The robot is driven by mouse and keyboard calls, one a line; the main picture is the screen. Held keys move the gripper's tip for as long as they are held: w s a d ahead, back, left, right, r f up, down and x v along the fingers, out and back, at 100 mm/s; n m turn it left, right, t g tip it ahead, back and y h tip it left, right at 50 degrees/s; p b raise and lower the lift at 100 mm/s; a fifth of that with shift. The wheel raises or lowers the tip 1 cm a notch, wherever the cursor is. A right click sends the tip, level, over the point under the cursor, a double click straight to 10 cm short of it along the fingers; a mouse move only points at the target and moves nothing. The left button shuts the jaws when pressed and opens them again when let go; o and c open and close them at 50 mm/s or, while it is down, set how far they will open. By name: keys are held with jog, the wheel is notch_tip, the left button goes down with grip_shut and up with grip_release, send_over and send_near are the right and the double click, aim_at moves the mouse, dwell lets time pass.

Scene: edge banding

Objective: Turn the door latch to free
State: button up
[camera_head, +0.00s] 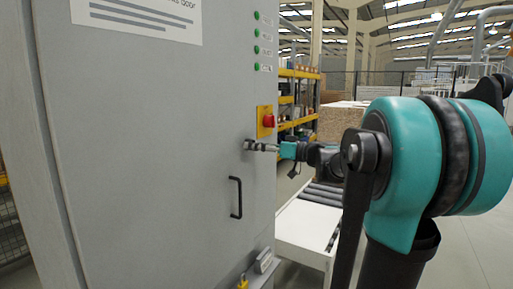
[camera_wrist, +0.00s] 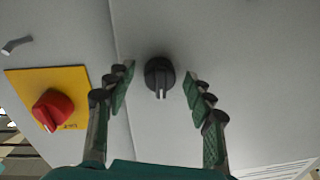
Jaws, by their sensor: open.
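The door latch (camera_wrist: 160,76) is a round black knob on the grey cabinet door (camera_head: 140,150). A raised grip bar on it points toward the bottom of the wrist view. In the head view only a small dark part of the latch (camera_head: 248,144) shows, at the door's right side. My gripper (camera_wrist: 159,69) is open, with one finger on each side of the latch and a visible gap on both sides. In the head view my gripper (camera_head: 264,147) reaches the door from the right. Its depth relative to the knob is hard to tell.
A red switch (camera_head: 268,120) on a yellow plate sits just above my gripper; it also shows in the wrist view (camera_wrist: 52,108). A black door handle (camera_head: 237,198) is below the latch. A roller conveyor (camera_head: 318,205) lies behind, right of the cabinet.

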jog(key=shift+c, duration=0.2)
jog(key=c, duration=1.1)
jog(key=shift+m, duration=0.4)
jog(key=m+t, duration=0.1)
jog(key=m, duration=1.6)
jog(key=shift+s+m, duration=0.15)
jog(key=shift+m, duration=0.45)
